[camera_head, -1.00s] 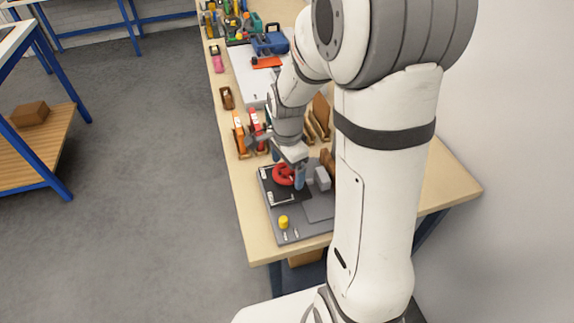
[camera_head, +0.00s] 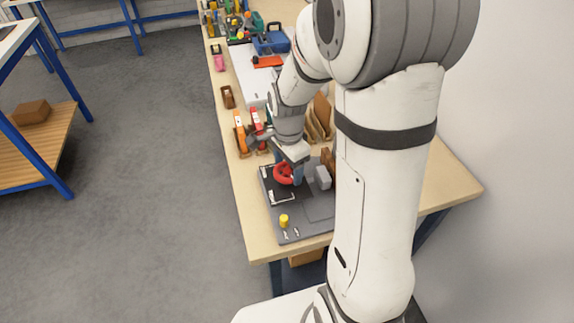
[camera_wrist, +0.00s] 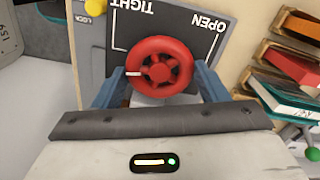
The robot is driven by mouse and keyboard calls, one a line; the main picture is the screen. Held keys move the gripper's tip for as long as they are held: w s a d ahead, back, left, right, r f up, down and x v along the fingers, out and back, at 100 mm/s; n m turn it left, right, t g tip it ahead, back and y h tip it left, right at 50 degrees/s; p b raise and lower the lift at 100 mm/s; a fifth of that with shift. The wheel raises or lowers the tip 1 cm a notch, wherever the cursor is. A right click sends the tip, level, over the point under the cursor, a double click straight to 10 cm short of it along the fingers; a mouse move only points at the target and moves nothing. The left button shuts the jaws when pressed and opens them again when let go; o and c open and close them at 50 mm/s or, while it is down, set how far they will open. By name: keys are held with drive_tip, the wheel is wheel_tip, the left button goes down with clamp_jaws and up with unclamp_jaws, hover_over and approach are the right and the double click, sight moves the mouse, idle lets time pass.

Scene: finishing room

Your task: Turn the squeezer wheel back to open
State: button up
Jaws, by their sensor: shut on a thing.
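The red wheel (camera_wrist: 160,66) of the squeezer is on a dark panel (camera_wrist: 125,45) with a white outline. The words TIGHT and OPEN appear upside down on the panel, at the upper left and upper right in the wrist view. A white mark on the wheel's rim points left in that view. My gripper (camera_wrist: 160,82) has its two blue fingers on either side of the rim and is shut on the wheel. In the head view the wheel (camera_head: 283,173) shows beside the fingers, partly covered by my wrist.
A yellow knob (camera_head: 284,220) is at the front of the grey board (camera_head: 300,230). A grey block (camera_head: 322,178) stands right of the wheel. Orange (camera_head: 240,132) and red (camera_head: 257,126) items in wooden holders stand behind it. Free floor lies left of the bench.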

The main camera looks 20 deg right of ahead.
drive_tip(key=n+b, duration=0.1)
drive_tip(key=n, duration=0.3)
drive_tip(key=shift+w, duration=0.1)
drive_tip(key=n+b, duration=0.1)
drive_tip(key=n, duration=0.3)
drive_tip(key=shift+n, duration=0.4)
drive_tip(key=n+b, duration=0.1)
drive_tip(key=n, duration=0.2)
drive_tip(key=shift+a+n, duration=0.1)
drive_tip(key=shift+n, duration=0.3)
drive_tip(key=n, duration=0.4)
drive_tip(key=shift+b, duration=0.3)
drive_tip(key=n, duration=0.5)
drive_tip(key=shift+b, duration=0.3)
drive_tip(key=n, duration=0.4)
drive_tip(key=shift+a+n, duration=0.1)
drive_tip(key=shift+n, duration=0.2)
drive_tip(key=n+b, duration=0.1)
drive_tip(key=n, duration=0.3)
drive_tip(key=shift+r, duration=0.1)
drive_tip(key=shift+n, duration=1.9)
